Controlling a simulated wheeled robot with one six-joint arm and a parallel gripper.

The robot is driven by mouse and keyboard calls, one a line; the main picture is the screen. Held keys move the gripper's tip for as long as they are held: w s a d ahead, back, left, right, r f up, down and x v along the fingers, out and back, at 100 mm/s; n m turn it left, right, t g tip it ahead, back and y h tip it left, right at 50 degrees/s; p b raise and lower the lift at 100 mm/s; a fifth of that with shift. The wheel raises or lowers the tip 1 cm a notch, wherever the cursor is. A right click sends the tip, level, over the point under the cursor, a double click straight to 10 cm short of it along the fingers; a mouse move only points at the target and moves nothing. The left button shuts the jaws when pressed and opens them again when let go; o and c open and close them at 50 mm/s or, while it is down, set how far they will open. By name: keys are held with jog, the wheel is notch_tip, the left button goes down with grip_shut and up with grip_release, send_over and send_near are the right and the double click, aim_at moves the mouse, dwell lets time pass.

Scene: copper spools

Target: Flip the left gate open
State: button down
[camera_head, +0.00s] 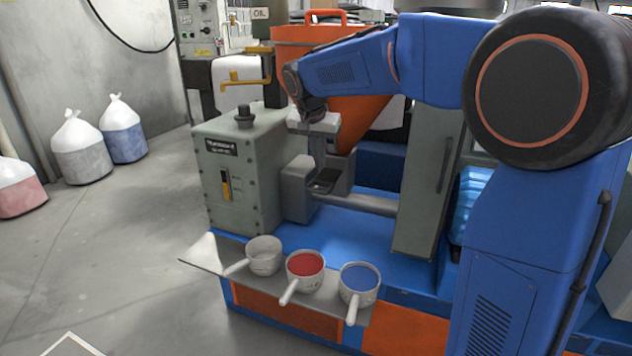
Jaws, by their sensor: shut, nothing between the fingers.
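My blue arm reaches in from the right, over the machine. Its wrist ends in my gripper (319,158), which points down above the grey metal parts in the middle of the machine. The gripper is small in the picture, with its fingers together and nothing seen between them. Below it is a grey part with a dark recess (325,184), beside a grey block (297,192) at the left. I cannot tell which of these parts is the left gate, or whether it is open. I cannot tell whether the gripper touches anything.
A grey-green box with a lever (240,172) stands left of the gripper, and a tall grey-green housing (429,185) stands right. An orange hopper (300,42) is behind. Three handled pots, empty-looking (264,256), red (305,265) and blue (359,279), sit on the front shelf.

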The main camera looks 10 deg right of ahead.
aim_at(321, 181)
jog(key=shift+w+a, duration=0.2)
jog(key=shift+w, duration=0.1)
jog(key=shift+f, duration=0.15)
jog(key=x, duration=0.9)
jog(key=shift+d+f, duration=0.15)
jog(key=shift+f, duration=0.25)
jog(key=s+a, duration=0.1)
jog(key=s, duration=0.1)
jog(key=s+a, duration=0.2)
jog(key=shift+s+a, duration=0.25)
jog(key=shift+s, duration=0.1)
